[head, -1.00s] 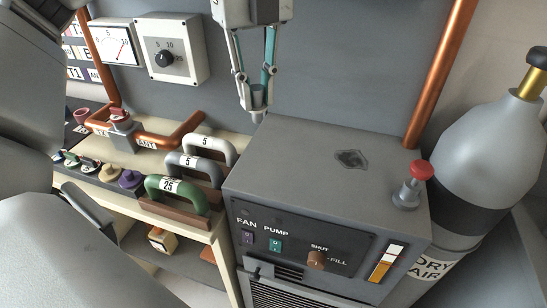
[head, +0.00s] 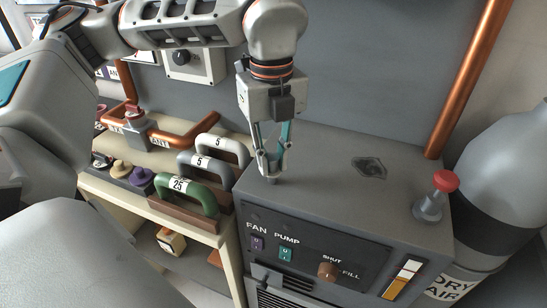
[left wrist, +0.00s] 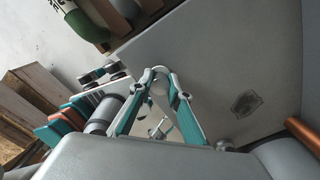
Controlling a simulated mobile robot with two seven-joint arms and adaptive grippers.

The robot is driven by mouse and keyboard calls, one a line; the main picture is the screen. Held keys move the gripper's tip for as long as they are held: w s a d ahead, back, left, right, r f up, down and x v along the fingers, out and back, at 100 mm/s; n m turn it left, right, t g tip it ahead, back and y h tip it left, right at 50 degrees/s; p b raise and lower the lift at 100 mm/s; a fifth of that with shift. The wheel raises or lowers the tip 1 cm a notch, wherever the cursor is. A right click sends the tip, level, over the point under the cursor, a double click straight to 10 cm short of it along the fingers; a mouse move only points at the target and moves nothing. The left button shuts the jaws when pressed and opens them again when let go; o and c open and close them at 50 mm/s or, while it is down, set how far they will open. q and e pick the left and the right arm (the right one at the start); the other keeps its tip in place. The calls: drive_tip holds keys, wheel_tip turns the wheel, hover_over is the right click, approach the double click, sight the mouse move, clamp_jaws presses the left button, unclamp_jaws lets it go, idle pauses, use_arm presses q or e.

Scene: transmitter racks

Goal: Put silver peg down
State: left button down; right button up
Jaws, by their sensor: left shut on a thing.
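The silver peg (head: 271,179) is a short grey cylinder, mostly hidden between the fingertips. My left gripper (head: 270,163) is shut on it and points down over the left part of the grey cabinet top (head: 315,160). The peg is upright, with its lower end at or just above the cabinet top; I cannot tell whether it touches. In the left wrist view, the fingertips of my left gripper (left wrist: 160,77) close together over the cabinet top (left wrist: 215,60). My right gripper is not in view.
A dark patch (head: 369,167) marks the cabinet top, right of the gripper. A red-capped knob (head: 438,190) stands at its right corner. Numbered handles (head: 190,192) stand left of the cabinet. A gas cylinder (head: 500,170) and copper pipe (head: 470,75) are at the right.

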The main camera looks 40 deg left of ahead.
use_arm(q)
drive_tip(key=shift+r, duration=0.15)
drive_tip(key=shift+f, duration=0.25)
drive_tip(key=c, duration=1.9)
unclamp_jaws()
drive_tip(key=shift+r, duration=0.1)
